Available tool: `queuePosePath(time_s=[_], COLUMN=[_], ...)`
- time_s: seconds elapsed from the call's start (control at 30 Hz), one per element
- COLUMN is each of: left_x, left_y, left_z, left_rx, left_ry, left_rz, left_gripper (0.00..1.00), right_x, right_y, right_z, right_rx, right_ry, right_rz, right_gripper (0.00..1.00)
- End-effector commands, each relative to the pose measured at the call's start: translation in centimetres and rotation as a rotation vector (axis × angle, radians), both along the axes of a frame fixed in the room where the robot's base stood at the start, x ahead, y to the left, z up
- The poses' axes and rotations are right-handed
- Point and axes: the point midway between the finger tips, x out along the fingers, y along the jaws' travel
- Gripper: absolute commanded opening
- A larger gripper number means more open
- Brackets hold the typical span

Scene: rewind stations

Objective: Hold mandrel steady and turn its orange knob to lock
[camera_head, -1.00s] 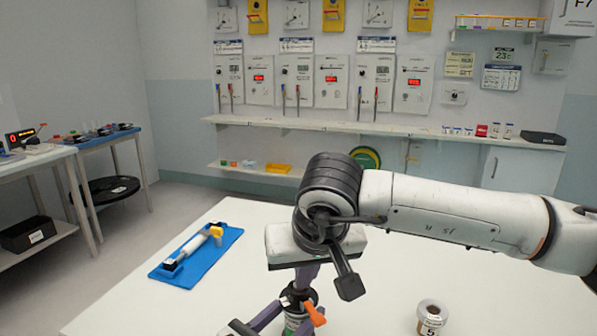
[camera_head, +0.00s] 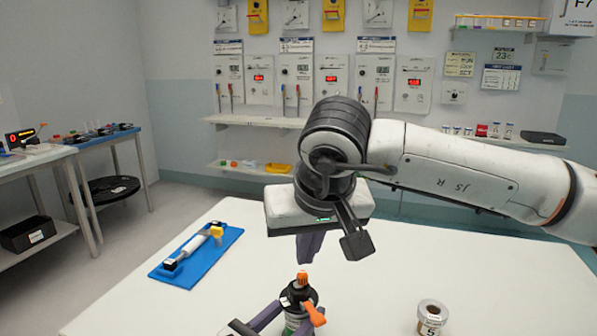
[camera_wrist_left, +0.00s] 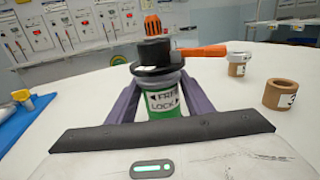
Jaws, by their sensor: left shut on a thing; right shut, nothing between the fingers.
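The mandrel (camera_head: 296,298) stands upright, low in the head view, with a black collar and an orange ribbed knob (camera_head: 302,278) on top. An orange lever (camera_head: 314,313) sticks out from the collar, pointing right in the wrist view (camera_wrist_left: 205,51). Its green body carries a white label (camera_wrist_left: 164,101) reading FREE and LOCK. My left gripper (camera_wrist_left: 160,104) is shut on the body, one purple finger on each side. My right gripper (camera_head: 310,246) is shut and empty, a little above the knob and apart from it. The mandrel's lower end is hidden.
A blue tray (camera_head: 234,233) with a white roller and a yellow part lies at the table's left. A cardboard roll (camera_head: 432,318) marked 5 stands at the right; the wrist view shows another roll (camera_wrist_left: 238,64) behind it. The white table (camera_head: 400,265) is otherwise mostly clear.

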Motion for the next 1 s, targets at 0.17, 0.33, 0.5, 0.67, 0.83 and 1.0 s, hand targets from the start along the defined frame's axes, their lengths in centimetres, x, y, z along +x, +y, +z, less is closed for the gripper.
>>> queuePosePath(time_s=[0.17, 0.33, 0.5, 0.67, 0.83, 1.0], left_x=[0.0, 0.0, 0.0, 0.0, -0.2, -1.8], left_y=[0.0, 0.0, 0.0, 0.0, 0.1, 1.3], left_z=[-0.1, -0.1, -0.1, -0.1, -0.1, -0.2], left_rx=[0.000, 0.000, 0.000, 0.000, 0.000, 0.000], left_ry=[0.002, 0.003, 0.002, 0.001, 0.001, 0.002], left_rz=[-0.002, -0.002, -0.001, -0.001, 0.000, 0.000], left_gripper=[0.17, 0.17, 0.67, 0.68, 0.68, 0.68], right_x=[0.0, 0.0, 0.0, 0.0, 0.0, 0.0], right_y=[0.0, 0.0, 0.0, 0.0, 0.0, 0.0], right_z=[0.4, 0.3, 0.3, 0.3, 0.3, 0.3], right_rx=[0.000, 0.000, 0.000, 0.000, 0.001, 0.001], right_ry=[0.000, 0.000, 0.000, 0.000, 0.000, 0.000], right_rz=[0.001, 0.001, 0.001, 0.001, 0.000, 0.000], right_gripper=[0.00, 0.00, 0.00, 0.00, 0.00, 0.00])
